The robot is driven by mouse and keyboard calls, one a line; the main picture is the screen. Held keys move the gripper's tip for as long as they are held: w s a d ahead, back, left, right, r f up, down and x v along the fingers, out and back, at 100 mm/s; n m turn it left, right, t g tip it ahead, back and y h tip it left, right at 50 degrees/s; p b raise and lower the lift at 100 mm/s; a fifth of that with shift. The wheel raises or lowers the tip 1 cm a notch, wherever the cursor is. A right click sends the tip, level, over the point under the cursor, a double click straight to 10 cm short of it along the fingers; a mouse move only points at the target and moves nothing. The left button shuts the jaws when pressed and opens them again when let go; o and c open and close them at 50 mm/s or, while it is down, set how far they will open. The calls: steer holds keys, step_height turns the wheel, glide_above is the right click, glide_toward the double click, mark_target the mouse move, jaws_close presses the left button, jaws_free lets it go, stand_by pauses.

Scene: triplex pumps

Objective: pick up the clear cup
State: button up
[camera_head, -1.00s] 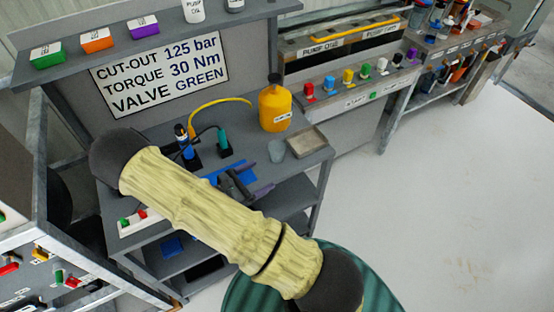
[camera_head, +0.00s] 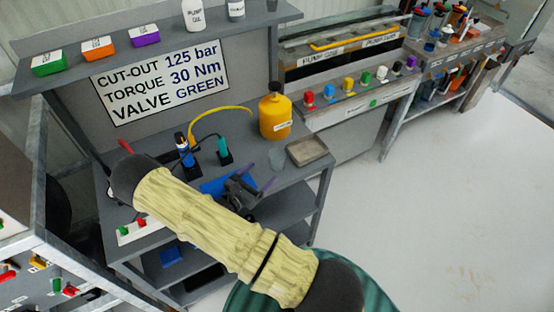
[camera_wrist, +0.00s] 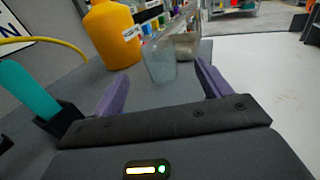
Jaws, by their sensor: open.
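The clear cup (camera_wrist: 160,66) stands upright on the grey bench in the wrist view, ahead of my gripper (camera_wrist: 165,85) and roughly between the lines of its two purple fingers. The fingers are spread with nothing between them, and the cup is beyond their tips. In the head view the cup (camera_head: 277,157) is a small pale shape between the yellow jug and the tray. My gripper (camera_head: 256,186) shows there low over the bench, left of and nearer than the cup, partly hidden by my arm.
The yellow jug (camera_head: 275,117) stands close behind the cup. A shallow tray (camera_head: 308,153) lies just right of it. A teal-handled tool (camera_head: 223,143) and a blue tool (camera_head: 183,144) stand in holders at left. A blue mat (camera_head: 215,186) lies beneath my gripper.

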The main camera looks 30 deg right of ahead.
mark_target(282, 151)
steer(key=p+x, duration=0.1)
steer(key=x, duration=0.5)
steer(key=shift+d, duration=0.2)
steer(key=shift+w, duration=0.1)
steer(key=shift+w+d+r+p, duration=0.1)
steer(key=shift+w+d+p, duration=0.1)
steer(key=shift+p, duration=0.1)
steer(key=shift+p+x, duration=0.7)
steer(key=shift+x, duration=1.65)
steer(key=shift+a, duration=0.1)
steer(key=shift+c, duration=0.3)
steer(key=shift+w, duration=0.1)
steer(key=c, duration=1)
